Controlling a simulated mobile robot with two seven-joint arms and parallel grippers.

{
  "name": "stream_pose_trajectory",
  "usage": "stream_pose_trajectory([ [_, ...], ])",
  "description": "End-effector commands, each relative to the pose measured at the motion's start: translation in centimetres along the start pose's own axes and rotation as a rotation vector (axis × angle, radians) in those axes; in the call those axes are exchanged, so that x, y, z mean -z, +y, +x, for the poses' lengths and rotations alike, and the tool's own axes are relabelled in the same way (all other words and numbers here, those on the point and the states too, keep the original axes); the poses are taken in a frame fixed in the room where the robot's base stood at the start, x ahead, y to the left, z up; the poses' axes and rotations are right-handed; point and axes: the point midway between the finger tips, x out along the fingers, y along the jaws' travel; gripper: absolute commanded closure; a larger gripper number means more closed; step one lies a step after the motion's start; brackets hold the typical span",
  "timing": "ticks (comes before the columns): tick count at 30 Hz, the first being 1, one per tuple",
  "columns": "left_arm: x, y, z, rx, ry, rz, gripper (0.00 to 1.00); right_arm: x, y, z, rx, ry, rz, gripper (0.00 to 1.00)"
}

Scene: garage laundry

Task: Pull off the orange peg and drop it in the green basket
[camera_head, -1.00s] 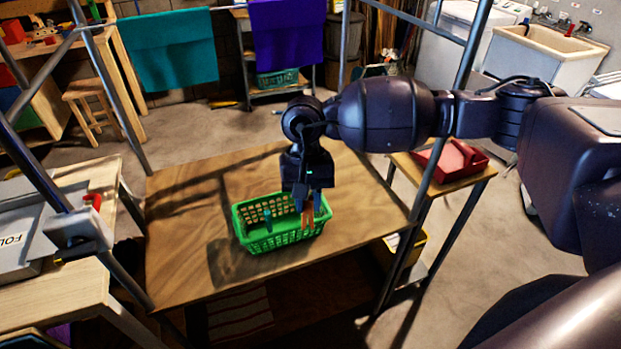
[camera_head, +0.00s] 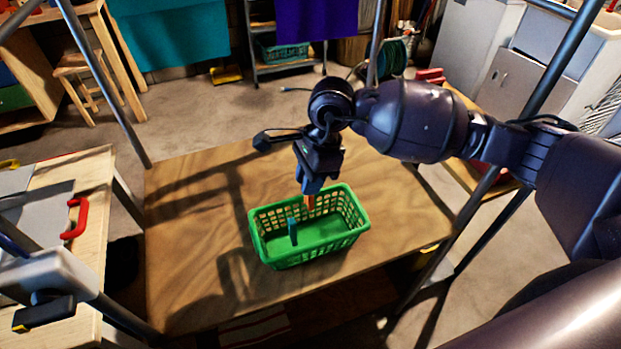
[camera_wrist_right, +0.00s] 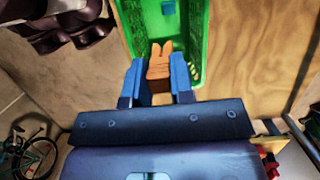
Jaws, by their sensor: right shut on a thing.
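The orange peg (camera_head: 309,203) is held between the blue fingertips of my right gripper (camera_head: 311,188), over the back part of the green basket (camera_head: 318,254). In the right wrist view the orange peg (camera_wrist_right: 159,64) sits between the two blue fingers of the right gripper (camera_wrist_right: 160,82), with the basket (camera_wrist_right: 198,45) beyond it. The fingers hide part of the peg's sides. A blue peg (camera_head: 292,231) is inside the basket and also shows in the right wrist view (camera_wrist_right: 168,8).
The basket stands on a wooden table (camera_head: 200,290) with free room around it. Teal (camera_head: 170,35) and purple (camera_head: 315,18) cloths hang behind. Metal poles rise near the table.

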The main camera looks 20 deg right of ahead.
Motion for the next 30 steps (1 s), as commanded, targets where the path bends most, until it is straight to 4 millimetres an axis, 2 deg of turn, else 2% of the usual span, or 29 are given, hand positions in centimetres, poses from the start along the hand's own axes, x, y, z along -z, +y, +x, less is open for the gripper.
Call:
stream_pose_trajectory([
  [5,-0.6,0.0,-0.1,0.001,-0.009,-0.001,0.57,0.1,0.0,0.4,0.004,-0.001,0.026,1.0],
  [13,-2.8,0.0,-0.3,0.002,-0.047,-0.002,0.57,0.6,0.0,2.4,0.002,-0.001,0.025,1.0],
  [30,-2.5,0.4,1.3,-0.007,-0.023,0.007,0.57,1.7,-0.1,6.8,0.001,-0.002,0.024,1.0],
])
